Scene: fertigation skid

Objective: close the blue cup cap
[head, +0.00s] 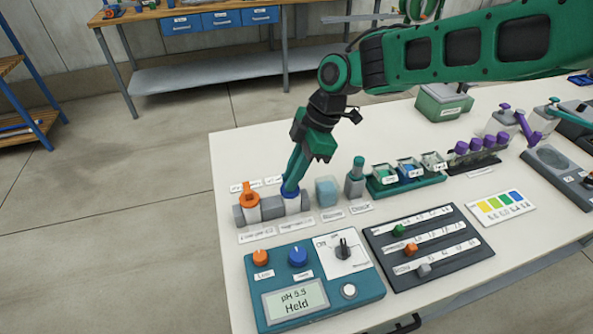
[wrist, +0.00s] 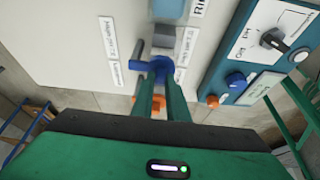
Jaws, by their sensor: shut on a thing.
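The blue cup cap (head: 290,193) sits at the top of a pale cup in the grey holder (head: 272,211), at the table's left end. In the wrist view the blue cap (wrist: 151,68) shows as a curved piece at my fingertips. My gripper (head: 289,184) points down from above and is shut on the blue cap. The fingers hide part of the cap, so I cannot tell how far it is turned or seated. An orange cap (head: 250,200) tops the cup just to the left.
A translucent blue block (head: 327,192) and a grey bottle with green top (head: 355,178) stand close on the right. The teal control box (head: 312,287) with knobs and a "Held" display lies in front. A slider panel (head: 427,246) is beside it.

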